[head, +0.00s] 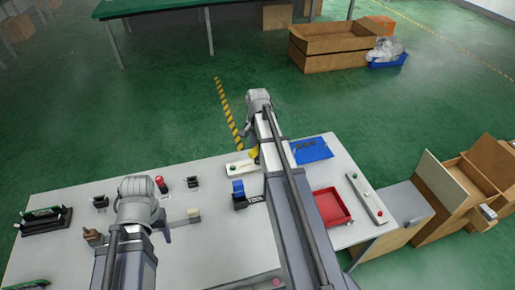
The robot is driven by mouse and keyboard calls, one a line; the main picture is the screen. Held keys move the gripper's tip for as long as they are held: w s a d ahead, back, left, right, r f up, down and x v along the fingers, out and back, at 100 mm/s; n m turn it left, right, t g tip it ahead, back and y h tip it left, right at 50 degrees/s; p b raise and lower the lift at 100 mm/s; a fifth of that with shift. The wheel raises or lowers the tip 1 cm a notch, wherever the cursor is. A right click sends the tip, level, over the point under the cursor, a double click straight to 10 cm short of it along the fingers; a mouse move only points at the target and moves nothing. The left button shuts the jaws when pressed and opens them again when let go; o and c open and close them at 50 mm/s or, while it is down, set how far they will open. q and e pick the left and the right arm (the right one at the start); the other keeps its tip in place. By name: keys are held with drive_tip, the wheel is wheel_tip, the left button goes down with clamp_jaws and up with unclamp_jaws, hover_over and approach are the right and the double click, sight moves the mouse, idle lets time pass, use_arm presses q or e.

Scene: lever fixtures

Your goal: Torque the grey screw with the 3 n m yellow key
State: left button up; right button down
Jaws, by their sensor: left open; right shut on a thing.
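My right gripper (248,143) is at the far side of the white table, partly hidden by its own arm. It is shut on a yellow item (254,153), which looks like the yellow key. The item is over or beside a pale plate (237,169) with a green spot; I cannot tell whether they touch. My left gripper (140,212) is open over the left part of the table, its fingers largely hidden by its arm. I cannot make out the grey screw or any torque marking.
The table holds a black rack (44,221), a red-topped part (163,183), small black fixtures (192,182), a blue-and-black block (239,194), a blue mat (312,150), a red tray (328,208) and a pale button bar (368,199). Cardboard boxes (455,185) stand right of it.

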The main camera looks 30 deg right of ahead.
drive_tip(key=shift+r, duration=0.1)
drive_tip(key=shift+r+p, duration=0.75)
drive_tip(key=shift+p, duration=0.1)
drive_tip(key=n, duration=1.2)
drive_tip(key=shift+d, duration=0.1)
drive_tip(key=n, duration=0.5)
drive_tip(key=shift+n, duration=0.3)
drive_tip(key=n, duration=0.5)
drive_tip(key=shift+f+b, duration=0.25)
drive_tip(key=shift+b, duration=0.05)
